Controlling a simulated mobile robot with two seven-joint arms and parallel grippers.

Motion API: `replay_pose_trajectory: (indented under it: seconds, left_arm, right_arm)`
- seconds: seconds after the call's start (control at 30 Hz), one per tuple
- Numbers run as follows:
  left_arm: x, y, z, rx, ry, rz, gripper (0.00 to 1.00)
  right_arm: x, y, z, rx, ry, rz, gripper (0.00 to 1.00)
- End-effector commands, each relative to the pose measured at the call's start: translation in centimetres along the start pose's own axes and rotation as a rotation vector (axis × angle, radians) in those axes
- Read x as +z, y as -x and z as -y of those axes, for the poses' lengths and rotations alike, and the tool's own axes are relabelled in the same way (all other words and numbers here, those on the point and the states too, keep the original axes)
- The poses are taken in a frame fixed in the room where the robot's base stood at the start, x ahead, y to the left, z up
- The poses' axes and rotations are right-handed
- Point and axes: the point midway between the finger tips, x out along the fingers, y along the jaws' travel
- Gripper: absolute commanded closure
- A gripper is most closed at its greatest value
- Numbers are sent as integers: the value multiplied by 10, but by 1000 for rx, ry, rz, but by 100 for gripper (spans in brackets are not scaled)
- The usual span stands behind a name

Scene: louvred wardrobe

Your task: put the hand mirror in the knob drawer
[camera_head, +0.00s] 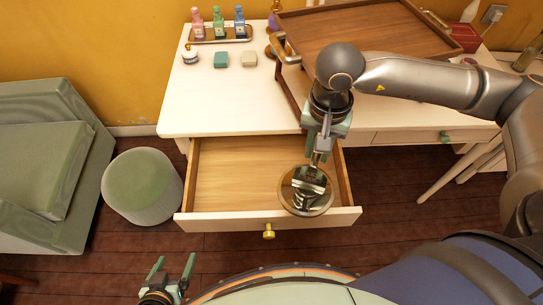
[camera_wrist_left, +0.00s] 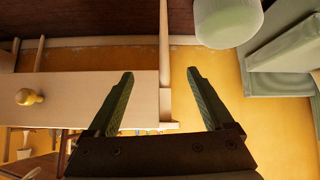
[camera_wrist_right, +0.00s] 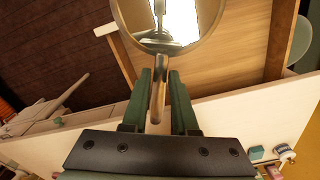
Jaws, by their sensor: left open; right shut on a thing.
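The hand mirror (camera_head: 306,191) is round with a reflective face and hangs over the right front part of the open drawer in the head view. My right gripper (camera_head: 318,158) is shut on its handle; the right wrist view shows the handle (camera_wrist_right: 158,98) between the fingers and the round head (camera_wrist_right: 168,20) beyond. The knob drawer (camera_head: 235,220) is pulled out, with a brass knob on its front and a bare wooden floor. The knob also shows in the left wrist view (camera_wrist_left: 28,97). My left gripper (camera_head: 176,270) is open and empty, in front of and left of the drawer.
The white dressing table (camera_head: 240,100) carries a wooden tray box (camera_head: 370,35) and a tray with several bottles (camera_head: 218,33). A second drawer with a green knob (camera_head: 444,137) is shut at right. A green pouf (camera_head: 142,183) stands left of the drawer.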

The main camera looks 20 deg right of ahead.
Motion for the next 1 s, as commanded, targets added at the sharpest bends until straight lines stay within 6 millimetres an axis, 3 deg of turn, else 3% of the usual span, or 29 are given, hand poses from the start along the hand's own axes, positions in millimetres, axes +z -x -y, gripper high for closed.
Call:
replay_pose_trajectory:
  seconds: [0.1, 0.4, 0.63, 0.77, 1.0]
  left_arm:
    - [2, -6, -4, 9, 0, -4, 15]
    - [1, -14, -9, 23, -3, -10, 15]
    - [-3, -18, -9, 25, -5, -20, 15]
    - [-5, -18, -10, 26, -6, -21, 15]
    - [-6, -15, -9, 25, -8, -23, 15]
  right_arm:
    - [8, -27, -11, 3, -274, 4, 100]
    - [27, -73, -35, 1, -908, 1, 100]
    - [34, -87, -44, -3, -1154, -2, 100]
    - [32, -92, -35, -6, -1192, 0, 100]
    - [16, -114, 14, -6, -1192, 1, 100]
